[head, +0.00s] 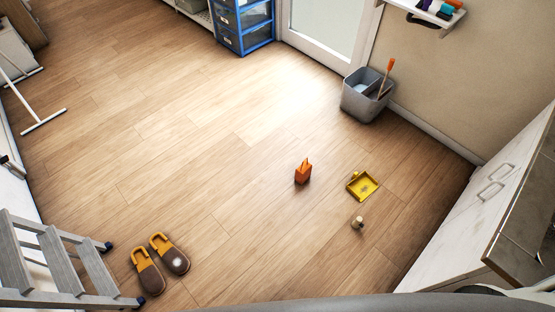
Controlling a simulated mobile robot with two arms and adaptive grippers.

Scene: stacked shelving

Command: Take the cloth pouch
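I cannot make out a cloth pouch for certain in the head view. A small orange object (303,173) with a pointed top stands on the wooden floor; it is too small to tell whether it is cloth. Rolled or folded coloured items (436,9) lie on a wall shelf at the top right, partly cut off by the frame. Neither of my grippers is in view.
A yellow dustpan (362,186) and a small knobbed object (357,223) lie near the orange object. A grey bin (367,96) stands by the door. Slippers (170,254) and a stepladder (52,259) are lower left. A white cabinet (470,215) is at right.

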